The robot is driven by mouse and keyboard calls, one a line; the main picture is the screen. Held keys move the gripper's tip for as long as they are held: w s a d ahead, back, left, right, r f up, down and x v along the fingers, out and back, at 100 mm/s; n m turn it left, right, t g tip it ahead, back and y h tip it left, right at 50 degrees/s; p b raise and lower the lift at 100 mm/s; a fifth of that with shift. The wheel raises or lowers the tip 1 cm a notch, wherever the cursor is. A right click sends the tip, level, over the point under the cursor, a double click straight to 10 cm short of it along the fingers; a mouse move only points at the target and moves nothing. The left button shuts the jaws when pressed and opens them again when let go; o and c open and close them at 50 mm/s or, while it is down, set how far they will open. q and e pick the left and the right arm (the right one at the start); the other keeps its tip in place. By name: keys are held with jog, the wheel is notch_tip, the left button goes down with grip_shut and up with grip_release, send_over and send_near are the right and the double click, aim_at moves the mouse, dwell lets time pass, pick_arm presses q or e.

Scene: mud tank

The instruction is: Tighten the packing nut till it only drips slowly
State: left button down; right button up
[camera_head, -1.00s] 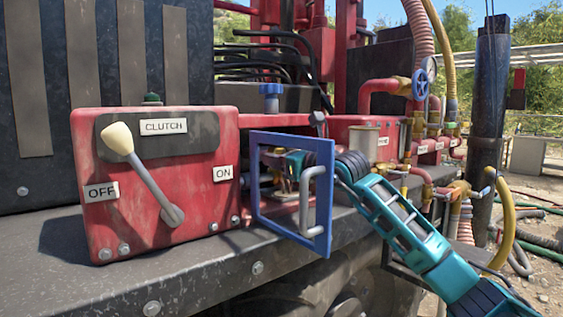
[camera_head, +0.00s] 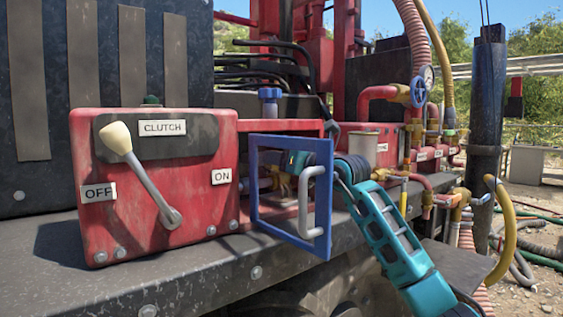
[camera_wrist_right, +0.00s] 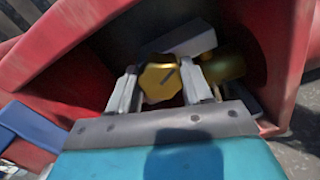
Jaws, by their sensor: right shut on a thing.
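The packing nut (camera_wrist_right: 160,81) is a brass, lobed piece with a dark line on its face, inside a red recess in the right wrist view. The fingers of my right gripper (camera_wrist_right: 163,92) stand on either side of it, shut on it. In the head view, my teal right arm reaches in from the lower right, and the right gripper (camera_head: 287,174) shows partly through a blue-framed guard (camera_head: 257,190). Brass parts (camera_head: 280,182) show through the frame there. I cannot make out any drip. My left gripper is not in view.
The guard has a grey handle (camera_head: 311,202) and stands close in front of my right wrist. A red clutch box (camera_head: 190,190) with a cream-knobbed lever (camera_head: 144,180) is to the left. Pipes and a blue handwheel (camera_head: 419,91) are to the right.

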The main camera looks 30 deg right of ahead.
dwell(0.3)
jog(key=o, duration=1)
jog(key=shift+o, duration=0.2)
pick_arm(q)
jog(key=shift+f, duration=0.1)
pick_arm(e)
jog(key=shift+s, duration=0.1)
pick_arm(q)
jog(key=b, duration=0.1)
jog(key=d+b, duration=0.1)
jog(key=b, duration=0.1)
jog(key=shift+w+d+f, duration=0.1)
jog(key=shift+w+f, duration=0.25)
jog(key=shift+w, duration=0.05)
pick_arm(e)
jog(key=s+d, duration=0.1)
jog(key=s, duration=1.1)
jog(key=shift+s, duration=0.35)
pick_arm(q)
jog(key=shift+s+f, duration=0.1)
